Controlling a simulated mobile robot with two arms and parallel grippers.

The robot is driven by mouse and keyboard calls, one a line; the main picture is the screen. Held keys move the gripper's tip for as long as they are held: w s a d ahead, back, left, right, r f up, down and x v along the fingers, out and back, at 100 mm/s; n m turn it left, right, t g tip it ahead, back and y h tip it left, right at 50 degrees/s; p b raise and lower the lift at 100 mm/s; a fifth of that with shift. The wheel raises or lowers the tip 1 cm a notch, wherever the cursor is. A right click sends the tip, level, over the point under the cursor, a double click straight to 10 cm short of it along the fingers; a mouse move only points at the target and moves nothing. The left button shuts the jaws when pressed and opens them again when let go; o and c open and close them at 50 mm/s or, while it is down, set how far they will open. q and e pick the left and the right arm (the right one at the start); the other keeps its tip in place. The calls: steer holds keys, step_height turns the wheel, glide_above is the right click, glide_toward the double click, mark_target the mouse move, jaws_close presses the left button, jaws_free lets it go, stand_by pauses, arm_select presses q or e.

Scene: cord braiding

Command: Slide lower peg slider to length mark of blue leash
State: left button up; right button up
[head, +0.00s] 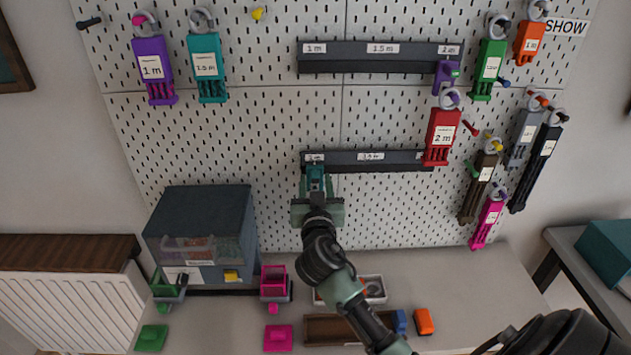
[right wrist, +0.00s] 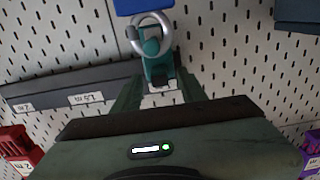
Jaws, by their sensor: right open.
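The lower rail (head: 395,161) is a dark bar on the pegboard with white length labels; 1 m and 1.5 m show. A teal slider (head: 316,172) is at its left end, by the 1 m label. In the right wrist view the teal slider (right wrist: 154,68) carries a metal ring (right wrist: 135,38), with part of a blue card (right wrist: 143,5), likely the blue leash, beside it. That card is hidden behind my gripper in the head view. My right gripper (head: 316,187) is open, its fingers on either side of the slider; contact cannot be told.
The upper rail (head: 380,65) has a purple slider (head: 445,75) at its right end. A red 2 m leash (head: 440,135) hangs below it, overlapping the lower rail's right end. Other leashes hang left and right. A blue-grey box (head: 200,220) stands at lower left.

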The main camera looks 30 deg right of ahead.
jaws_close()
steer(key=shift+f, duration=0.1)
stand_by(1.3)
